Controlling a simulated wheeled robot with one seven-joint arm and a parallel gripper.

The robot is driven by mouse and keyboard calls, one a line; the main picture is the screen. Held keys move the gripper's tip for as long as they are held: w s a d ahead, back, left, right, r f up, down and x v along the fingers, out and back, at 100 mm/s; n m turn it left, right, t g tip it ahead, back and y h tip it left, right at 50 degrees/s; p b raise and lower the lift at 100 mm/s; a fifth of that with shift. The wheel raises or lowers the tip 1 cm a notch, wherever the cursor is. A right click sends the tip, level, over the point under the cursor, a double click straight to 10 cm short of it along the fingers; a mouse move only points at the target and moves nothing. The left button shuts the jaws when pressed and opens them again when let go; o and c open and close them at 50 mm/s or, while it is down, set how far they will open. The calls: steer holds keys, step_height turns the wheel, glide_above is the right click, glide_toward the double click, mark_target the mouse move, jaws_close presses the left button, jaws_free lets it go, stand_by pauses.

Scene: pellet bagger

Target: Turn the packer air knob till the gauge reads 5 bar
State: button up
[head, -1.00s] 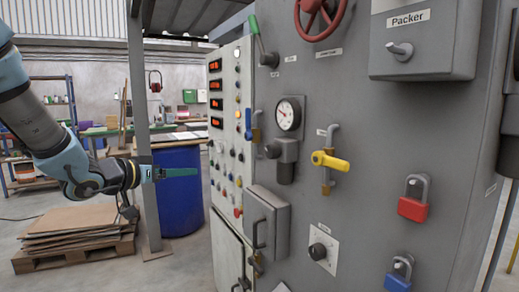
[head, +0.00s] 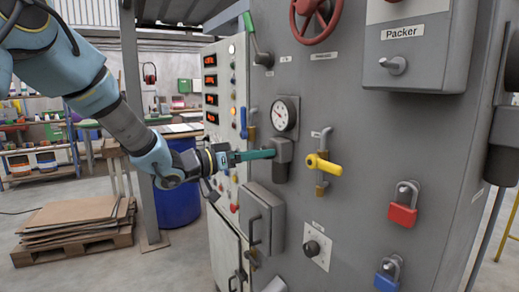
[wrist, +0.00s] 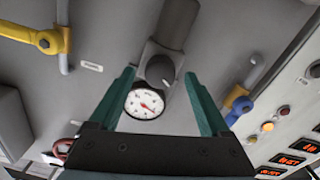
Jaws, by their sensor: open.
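The round pressure gauge (head: 285,113) has a white dial on the grey panel. It also shows in the wrist view (wrist: 144,104), with a red needle; its figures are too small to read. Below it is a dark grey regulator body (head: 283,172). Its round dark knob shows in the wrist view (wrist: 160,69), facing the camera between my fingers. My gripper (head: 271,153) reaches in from the left with its green fingers at the regulator. In the wrist view my gripper (wrist: 160,74) is open, one finger either side of the knob; I cannot tell whether they touch it.
A yellow valve handle (head: 323,165) is right of the regulator, and a blue handle (head: 244,122) left of the gauge. A box labelled Packer (head: 416,50) juts out at upper right.

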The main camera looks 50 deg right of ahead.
steer(key=shift+s+d, duration=0.15)
steer(key=shift+d, duration=0.25)
jaws_close()
stand_by(0.4)
